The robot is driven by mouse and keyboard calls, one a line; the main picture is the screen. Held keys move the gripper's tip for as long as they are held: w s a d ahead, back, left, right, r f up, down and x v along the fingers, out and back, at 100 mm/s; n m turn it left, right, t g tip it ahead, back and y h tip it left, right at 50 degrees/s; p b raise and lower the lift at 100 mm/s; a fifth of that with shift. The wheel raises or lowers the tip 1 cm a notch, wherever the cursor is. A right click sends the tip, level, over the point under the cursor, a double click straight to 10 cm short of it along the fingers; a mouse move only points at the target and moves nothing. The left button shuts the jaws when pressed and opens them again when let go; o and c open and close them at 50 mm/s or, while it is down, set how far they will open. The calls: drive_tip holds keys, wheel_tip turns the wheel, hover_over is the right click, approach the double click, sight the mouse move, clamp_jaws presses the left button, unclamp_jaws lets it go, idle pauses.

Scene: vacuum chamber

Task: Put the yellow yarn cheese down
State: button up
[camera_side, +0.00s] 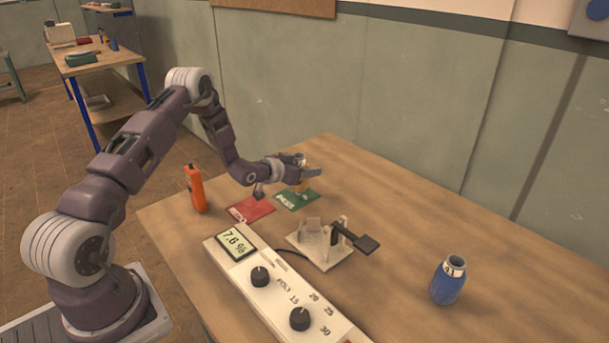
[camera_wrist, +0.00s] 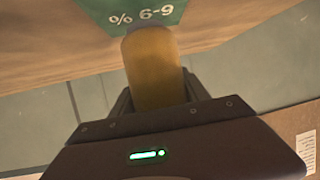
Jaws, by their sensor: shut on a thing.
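The yellow yarn cheese (camera_wrist: 153,68) is a yellow cylinder held between the fingers of my gripper (camera_wrist: 155,92) in the wrist view. In the side view my gripper (camera_side: 304,178) is over the green card, with a small bit of the yellow cheese (camera_side: 303,187) showing below it. The green card (camera_side: 290,201) lies on the table and carries white print; in the wrist view the green card (camera_wrist: 130,14) reads "6-9 %" upside down, beyond the cheese's end. I cannot tell whether the cheese touches the card.
A red card (camera_side: 250,209) lies left of the green one. An orange handheld tool (camera_side: 195,189) stands at the table's left. A white fixture with a black lever (camera_side: 323,245) and a meter box (camera_side: 270,285) reading 7.6 % are in front. The table's far right is clear.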

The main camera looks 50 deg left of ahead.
drive_tip(key=shift+f, duration=0.65)
drive_tip(key=shift+f, duration=0.1)
drive_tip(key=o, duration=1.6)
